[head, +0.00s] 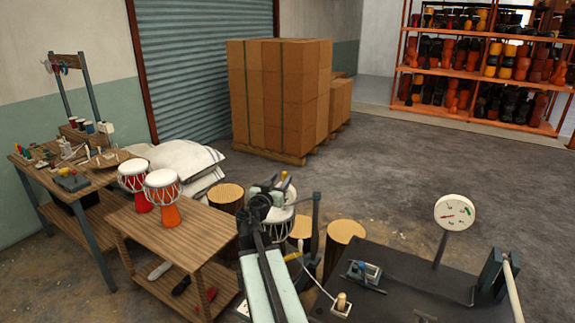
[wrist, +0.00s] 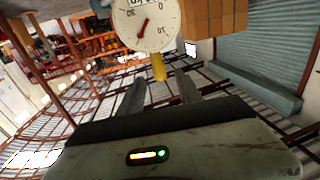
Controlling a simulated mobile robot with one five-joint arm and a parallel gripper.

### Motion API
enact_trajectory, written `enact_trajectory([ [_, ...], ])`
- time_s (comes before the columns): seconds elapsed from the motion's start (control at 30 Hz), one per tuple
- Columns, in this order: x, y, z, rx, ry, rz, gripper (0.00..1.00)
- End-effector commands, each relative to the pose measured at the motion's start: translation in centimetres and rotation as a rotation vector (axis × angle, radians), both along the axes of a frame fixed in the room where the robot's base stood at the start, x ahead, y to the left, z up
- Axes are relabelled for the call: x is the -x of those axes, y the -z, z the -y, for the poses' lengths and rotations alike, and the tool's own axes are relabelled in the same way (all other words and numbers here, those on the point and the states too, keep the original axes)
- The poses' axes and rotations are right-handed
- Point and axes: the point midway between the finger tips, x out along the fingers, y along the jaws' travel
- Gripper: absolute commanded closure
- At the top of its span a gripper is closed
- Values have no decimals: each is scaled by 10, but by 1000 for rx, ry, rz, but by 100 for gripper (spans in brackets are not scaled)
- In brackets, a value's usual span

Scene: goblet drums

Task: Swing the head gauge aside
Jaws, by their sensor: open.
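In the wrist view, upside down, a round white dial gauge (wrist: 147,22) with a red needle is close ahead of my gripper (wrist: 160,86). A short yellow piece (wrist: 158,67) extends from the dial towards the gap between my fingers. The two dark fingers are apart; I cannot tell if they touch it. In the head view my gripper (head: 272,188) is over a white-topped drum (head: 281,230) beside a dark upright post (head: 316,215). My arm hides part of the drum, and I cannot make out this gauge's mounting there.
A dark bench (head: 400,283) at right carries a round dial on a stand (head: 455,212), a small blue-topped device (head: 363,270) and a roller frame (head: 497,275). A wooden cart (head: 185,237) with two drums stands left. Log stools (head: 345,236) are behind. Open floor lies beyond.

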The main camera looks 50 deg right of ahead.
Motion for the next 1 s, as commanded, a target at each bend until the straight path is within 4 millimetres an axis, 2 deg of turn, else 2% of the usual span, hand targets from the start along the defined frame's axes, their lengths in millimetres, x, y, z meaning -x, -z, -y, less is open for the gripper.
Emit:
enact_trajectory([
  [0.17,-6,2,11,-1,1,0,58],
  [0.5,-30,2,65,-2,1,-1,58],
  [0.6,-32,2,71,-3,1,-1,58],
  [0.8,-31,2,70,-3,0,-1,58],
  [0.93,-31,2,70,-3,0,-1,95],
  [0.97,-31,2,70,-3,0,-1,100],
  [1.0,-31,2,70,-3,0,-1,100],
])
